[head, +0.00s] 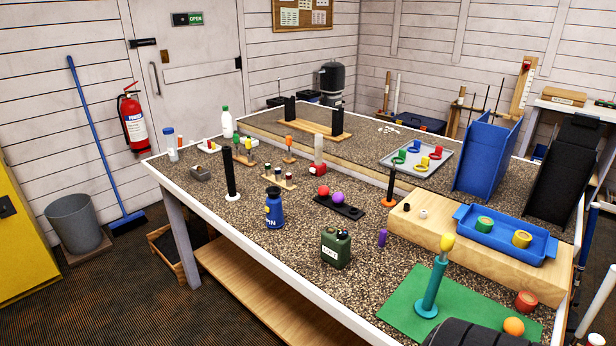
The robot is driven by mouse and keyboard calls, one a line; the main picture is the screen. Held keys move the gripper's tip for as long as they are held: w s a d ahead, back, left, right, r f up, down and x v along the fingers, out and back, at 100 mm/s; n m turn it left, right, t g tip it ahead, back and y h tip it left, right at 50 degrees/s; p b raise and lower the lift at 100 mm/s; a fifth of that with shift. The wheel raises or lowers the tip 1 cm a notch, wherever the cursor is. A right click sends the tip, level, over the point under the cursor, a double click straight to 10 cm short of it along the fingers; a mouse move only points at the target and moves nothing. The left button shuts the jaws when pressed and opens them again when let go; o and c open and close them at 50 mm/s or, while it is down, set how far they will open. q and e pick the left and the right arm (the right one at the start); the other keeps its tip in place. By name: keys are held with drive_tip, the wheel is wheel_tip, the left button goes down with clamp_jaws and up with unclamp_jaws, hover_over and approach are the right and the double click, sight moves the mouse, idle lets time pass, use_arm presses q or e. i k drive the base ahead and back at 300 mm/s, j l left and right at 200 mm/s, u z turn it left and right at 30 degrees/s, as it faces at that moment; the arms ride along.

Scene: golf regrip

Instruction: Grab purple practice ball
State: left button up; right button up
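The purple practice ball (338,198) sits on a low black holder (350,211) near the middle of the table. A red ball (323,190) sits beside it on the left, on the same holder. The purple ball's top and front are unobstructed in this view. Neither of my grippers shows in the head view.
A blue bottle (274,209) and a green canister (336,248) stand in front of the holder. A black post with an orange base (390,187) and a wooden block (480,255) are to the right. A small purple cylinder (382,238) stands nearby.

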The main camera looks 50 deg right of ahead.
sight(338, 198)
drive_tip(key=i+u, duration=0.2)
drive_tip(key=i, duration=1.8)
drive_tip(key=i+z, duration=0.1)
drive_tip(key=z, duration=2.35)
